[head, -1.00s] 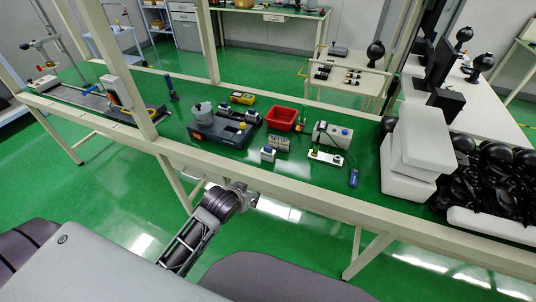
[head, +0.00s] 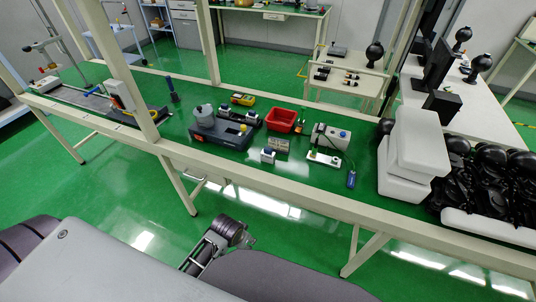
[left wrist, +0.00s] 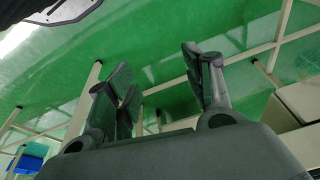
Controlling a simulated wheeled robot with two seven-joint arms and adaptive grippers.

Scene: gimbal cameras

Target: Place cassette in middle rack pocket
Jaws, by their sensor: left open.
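My left gripper (head: 250,242) is low in front of the green-topped bench, over the floor, and partly hidden by its own wrist in the head view. In the left wrist view the two fingers of my left gripper (left wrist: 158,72) are spread wide with nothing between them. A small white and blue block (head: 268,155) and a grey labelled block (head: 279,144) lie near the bench's front middle; I cannot tell whether either is the cassette. I cannot pick out the rack or its pockets with certainty. My right gripper is not in view.
The bench (head: 210,175) has a pale front rail and upright posts. On it are a dark grey machine (head: 208,136), a red bin (head: 284,121), a yellow meter (head: 243,99) and a white device (head: 329,137). White boxes (head: 407,180) are stacked at the right.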

